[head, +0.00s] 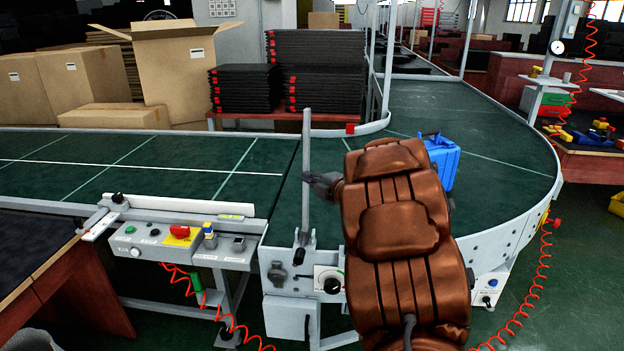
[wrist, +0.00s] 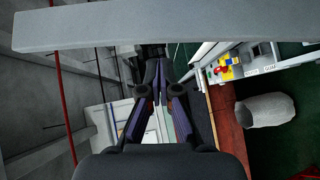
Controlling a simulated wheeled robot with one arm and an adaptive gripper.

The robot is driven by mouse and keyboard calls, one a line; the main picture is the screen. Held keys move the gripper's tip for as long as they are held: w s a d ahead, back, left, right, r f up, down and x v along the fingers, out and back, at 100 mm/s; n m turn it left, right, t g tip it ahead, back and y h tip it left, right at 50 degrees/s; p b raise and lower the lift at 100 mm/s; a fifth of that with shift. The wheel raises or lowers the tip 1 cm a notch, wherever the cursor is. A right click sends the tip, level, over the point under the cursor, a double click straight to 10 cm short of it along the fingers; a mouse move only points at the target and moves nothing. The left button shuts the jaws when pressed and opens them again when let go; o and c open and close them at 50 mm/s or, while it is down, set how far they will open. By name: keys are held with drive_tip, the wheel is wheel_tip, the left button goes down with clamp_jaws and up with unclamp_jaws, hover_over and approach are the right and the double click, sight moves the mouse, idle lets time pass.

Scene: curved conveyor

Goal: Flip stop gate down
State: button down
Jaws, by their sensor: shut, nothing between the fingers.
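The stop gate (head: 306,175) is a grey bar standing upright at the near edge of the green conveyor, on a bracket beside a control dial. In the wrist view a grey bar, which looks like the gate (wrist: 150,27), crosses the top of the picture, close to the camera. My gripper (head: 318,183) is shut and empty, close to the right side of the upright bar at mid height. I cannot tell whether it touches the bar. The gripper (wrist: 155,68) also shows in the wrist view with its fingers together. My brown arm hides part of the belt behind it.
A control box (head: 180,240) with buttons and a red-yellow switch is left of the gate. Cardboard boxes (head: 175,65) and stacked black trays (head: 325,75) stand behind the conveyor. The left belt (head: 130,165) is clear.

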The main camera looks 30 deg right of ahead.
drive_tip(key=shift+w+d+f, duration=0.1)
drive_tip(key=shift+w+d, duration=0.5)
drive_tip(key=shift+w, duration=0.1)
drive_tip(key=shift+w+p, duration=0.15)
drive_tip(key=shift+p, duration=0.35)
